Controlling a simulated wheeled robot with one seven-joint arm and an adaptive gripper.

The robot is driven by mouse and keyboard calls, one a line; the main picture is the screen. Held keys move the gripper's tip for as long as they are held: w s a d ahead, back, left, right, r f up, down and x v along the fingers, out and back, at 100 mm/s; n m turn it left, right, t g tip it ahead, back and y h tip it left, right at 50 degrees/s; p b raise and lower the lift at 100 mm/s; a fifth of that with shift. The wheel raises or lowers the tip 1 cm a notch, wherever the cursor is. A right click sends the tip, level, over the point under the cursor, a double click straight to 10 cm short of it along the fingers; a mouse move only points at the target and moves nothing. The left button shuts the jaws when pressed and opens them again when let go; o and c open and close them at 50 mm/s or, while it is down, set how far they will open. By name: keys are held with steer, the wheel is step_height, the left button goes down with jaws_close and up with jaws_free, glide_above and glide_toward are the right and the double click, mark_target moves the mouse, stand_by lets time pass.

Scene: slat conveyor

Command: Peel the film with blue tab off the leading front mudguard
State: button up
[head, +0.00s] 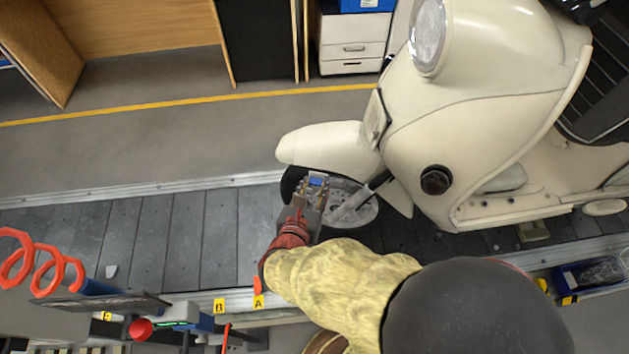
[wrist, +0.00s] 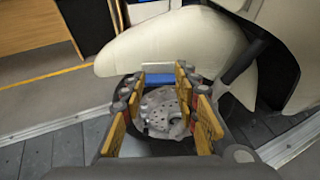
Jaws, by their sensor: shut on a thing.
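The cream front mudguard (head: 322,146) of the leading scooter sits over its front wheel; it fills the top of the wrist view (wrist: 170,45). The blue tab (head: 317,181) shows just below the mudguard's lower edge, and also between the fingertips in the wrist view (wrist: 158,79). My gripper (head: 315,184) is shut on the blue tab. A pale strip (wrist: 170,68) stands just above the tab, probably part of the film. The rest of the film is hard to tell from the cream paint.
The brake disc (head: 352,205) and fork are close behind my gripper. The scooter body (head: 480,110) stands to the right on the slat conveyor (head: 160,235). Slats to the left are mostly bare. A red coiled hose (head: 35,262) and a control post with a red button (head: 140,329) are at lower left.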

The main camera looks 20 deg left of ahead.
steer(key=d+p+v, duration=0.1)
steer(key=p+v, duration=0.2)
steer(key=v, duration=0.3)
steer(key=shift+d+r, duration=0.2)
steer(key=shift+d, duration=0.05)
steer(key=shift+s, duration=0.15)
